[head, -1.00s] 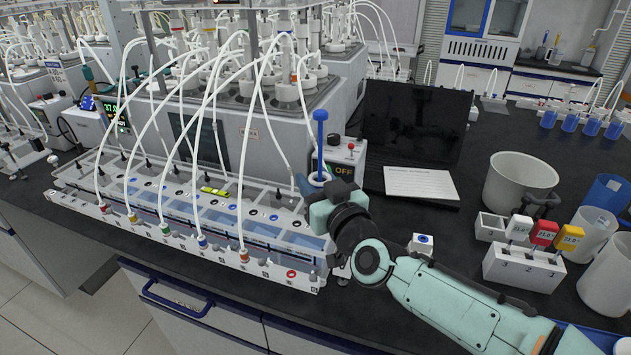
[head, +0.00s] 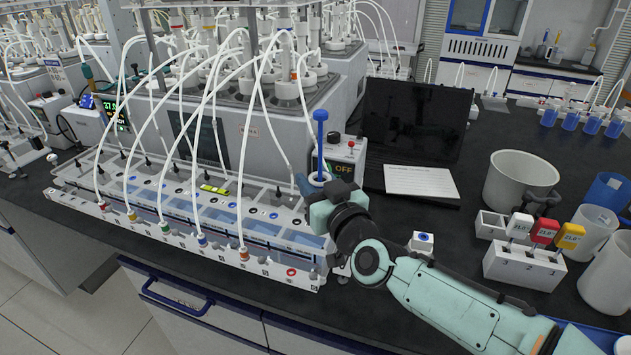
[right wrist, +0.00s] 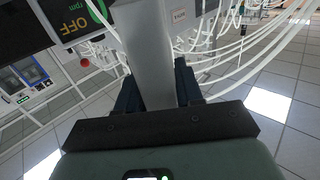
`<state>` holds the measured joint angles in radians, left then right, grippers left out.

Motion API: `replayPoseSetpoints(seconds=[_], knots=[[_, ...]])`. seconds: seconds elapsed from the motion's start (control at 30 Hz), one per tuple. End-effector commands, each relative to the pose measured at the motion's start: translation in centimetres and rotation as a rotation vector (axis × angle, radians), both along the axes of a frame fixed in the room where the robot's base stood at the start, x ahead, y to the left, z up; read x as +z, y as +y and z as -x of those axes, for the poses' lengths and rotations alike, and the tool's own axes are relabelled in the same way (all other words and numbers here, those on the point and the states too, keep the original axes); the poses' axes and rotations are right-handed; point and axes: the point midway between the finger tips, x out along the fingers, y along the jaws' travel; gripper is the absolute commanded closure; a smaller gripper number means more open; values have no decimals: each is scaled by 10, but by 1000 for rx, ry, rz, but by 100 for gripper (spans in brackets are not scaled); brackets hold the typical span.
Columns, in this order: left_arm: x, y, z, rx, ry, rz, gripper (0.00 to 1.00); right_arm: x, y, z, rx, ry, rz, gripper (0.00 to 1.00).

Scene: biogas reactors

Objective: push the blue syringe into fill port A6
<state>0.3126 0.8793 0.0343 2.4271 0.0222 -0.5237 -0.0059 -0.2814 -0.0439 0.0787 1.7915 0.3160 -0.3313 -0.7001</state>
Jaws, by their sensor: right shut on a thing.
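The blue syringe stands upright, its blue plunger (head: 320,140) rising above my right gripper (head: 319,184) at the right end of the white rack (head: 150,228). My right gripper is shut around the syringe's barrel, which shows as a grey cylinder (right wrist: 150,60) between the dark fingers in the right wrist view. The syringe's lower end is hidden behind the gripper, so I cannot tell whether it touches a port. A red-ringed port (head: 291,272) is on the rack's front face, below left of the gripper. I cannot read which port is A6. My left gripper is not in view.
A control box (head: 344,158) reading OFF and a dark laptop (head: 415,125) stand behind the gripper. White tubes arch over the rack to its left. A beaker (head: 518,182) and a holder (head: 524,266) with coloured tags stand to the right.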

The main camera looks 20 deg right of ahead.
Motion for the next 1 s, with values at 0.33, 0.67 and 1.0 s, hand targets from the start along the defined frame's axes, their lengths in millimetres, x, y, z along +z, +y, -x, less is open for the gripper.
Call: replayPoseSetpoints(seconds=[0.33,0.67,1.0], knots=[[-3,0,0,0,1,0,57,-3,0,0,0,0,0,91],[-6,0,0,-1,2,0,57,-7,0,0,0,0,0,91],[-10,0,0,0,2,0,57,-12,0,0,0,1,-1,91]])
